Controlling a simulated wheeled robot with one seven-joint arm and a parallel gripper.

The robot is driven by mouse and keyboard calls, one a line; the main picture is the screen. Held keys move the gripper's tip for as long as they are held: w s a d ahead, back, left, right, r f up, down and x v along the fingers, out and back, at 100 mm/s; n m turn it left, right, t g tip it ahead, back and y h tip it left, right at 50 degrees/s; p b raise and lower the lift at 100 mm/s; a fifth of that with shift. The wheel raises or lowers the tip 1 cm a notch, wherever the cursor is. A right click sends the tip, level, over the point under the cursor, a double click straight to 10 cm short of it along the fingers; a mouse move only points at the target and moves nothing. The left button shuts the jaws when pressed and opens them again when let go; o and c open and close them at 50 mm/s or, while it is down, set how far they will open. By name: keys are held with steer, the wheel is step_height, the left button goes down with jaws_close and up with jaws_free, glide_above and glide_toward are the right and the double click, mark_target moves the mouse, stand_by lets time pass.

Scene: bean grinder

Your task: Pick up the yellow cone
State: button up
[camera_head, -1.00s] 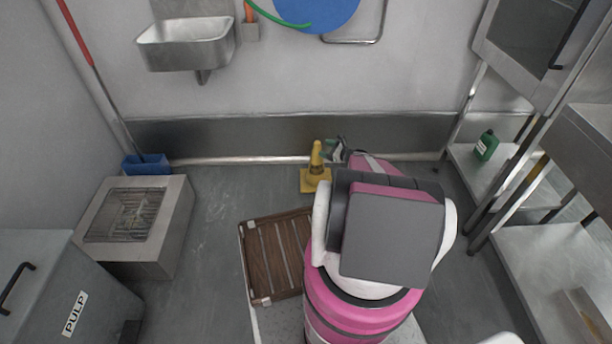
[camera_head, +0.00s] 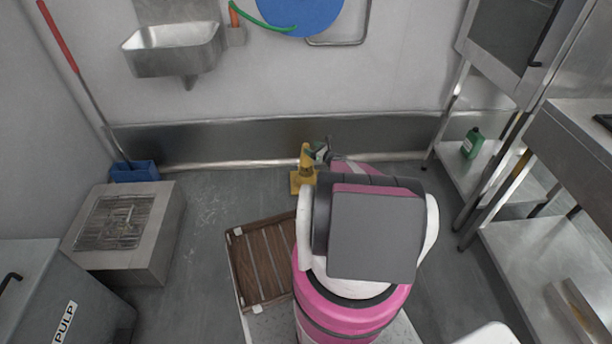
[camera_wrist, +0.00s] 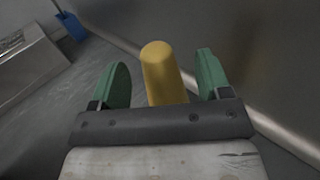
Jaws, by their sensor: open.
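The yellow cone (camera_head: 304,178) stands upright on the floor near the back wall, on a square yellow base. My gripper (camera_head: 319,151) is at the cone's upper part, and my arm hides some of the cone's right side. In the wrist view the cone's rounded top (camera_wrist: 162,72) rises between the two green fingers of my gripper (camera_wrist: 158,82). The fingers are spread, with a visible gap on each side of the cone. The cone's base is hidden in the wrist view.
A brown slatted wooden pallet (camera_head: 262,262) lies on the floor left of my body. A metal floor box with a grate (camera_head: 125,232) and a blue dustpan (camera_head: 134,171) are at the left. Metal shelving (camera_head: 535,262) stands at the right. The back wall is close behind the cone.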

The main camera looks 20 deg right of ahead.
mark_target(306, 144)
steer(key=x, duration=0.4)
steer(key=shift+a, duration=0.25)
jaws_close()
